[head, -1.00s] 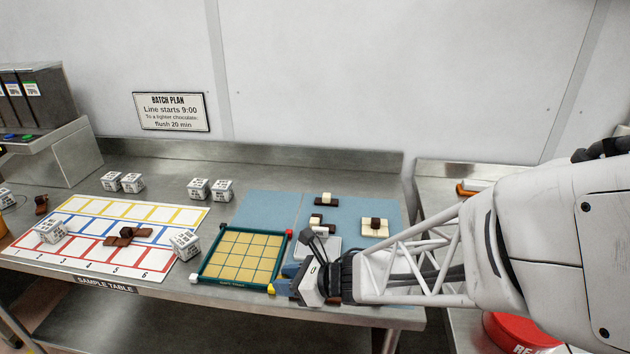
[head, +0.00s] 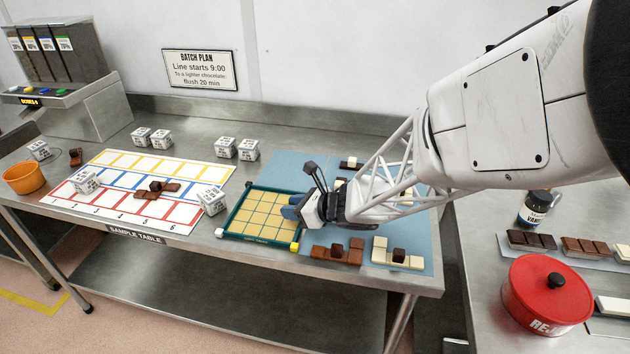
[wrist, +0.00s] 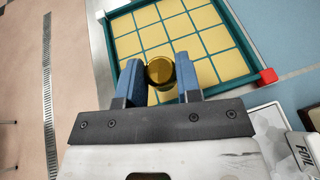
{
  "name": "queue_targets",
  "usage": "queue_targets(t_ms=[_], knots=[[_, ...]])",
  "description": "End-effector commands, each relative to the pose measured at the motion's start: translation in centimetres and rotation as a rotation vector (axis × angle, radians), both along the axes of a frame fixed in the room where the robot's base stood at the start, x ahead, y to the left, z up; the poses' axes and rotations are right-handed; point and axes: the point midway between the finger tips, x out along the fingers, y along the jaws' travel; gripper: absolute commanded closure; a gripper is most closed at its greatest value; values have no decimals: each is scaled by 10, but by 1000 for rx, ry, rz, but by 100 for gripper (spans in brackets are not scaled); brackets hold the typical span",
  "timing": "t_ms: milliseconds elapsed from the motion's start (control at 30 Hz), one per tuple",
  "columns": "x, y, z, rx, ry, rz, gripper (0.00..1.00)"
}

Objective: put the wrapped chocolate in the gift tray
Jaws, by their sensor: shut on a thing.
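My gripper (wrist: 159,82) is shut on a round, gold wrapped chocolate (wrist: 159,69), held between its two blue fingers in the wrist view. The gift tray (head: 258,240) is a green frame with a grid of gold squares. It lies on the sample table, and its rim also shows in the wrist view (wrist: 243,38). In the head view my gripper (head: 292,209) is at the tray's right side, and its fingers hide part of the tray there. The chocolate appears in front of the tray's near squares in the wrist view; its height above them is unclear. The squares I see are empty.
Chocolate pieces (head: 337,254) lie on the blue mat (head: 425,235) right of the tray. A white dice-like cube (head: 212,201) stands left of it, beside the numbered chart (head: 110,219). A white thing marked FOIL (wrist: 303,150) is near my gripper. A red pot (head: 545,295) stands far right.

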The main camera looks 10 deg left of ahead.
Motion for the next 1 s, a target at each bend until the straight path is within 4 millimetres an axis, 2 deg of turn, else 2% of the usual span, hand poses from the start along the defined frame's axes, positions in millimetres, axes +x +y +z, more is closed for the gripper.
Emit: queue_targets(t_ms=[500,833,1000], knots=[[4,3,-2,0,1,0,90],[4,3,-32,0,2,0,90],[4,3,-36,0,1,0,90]])
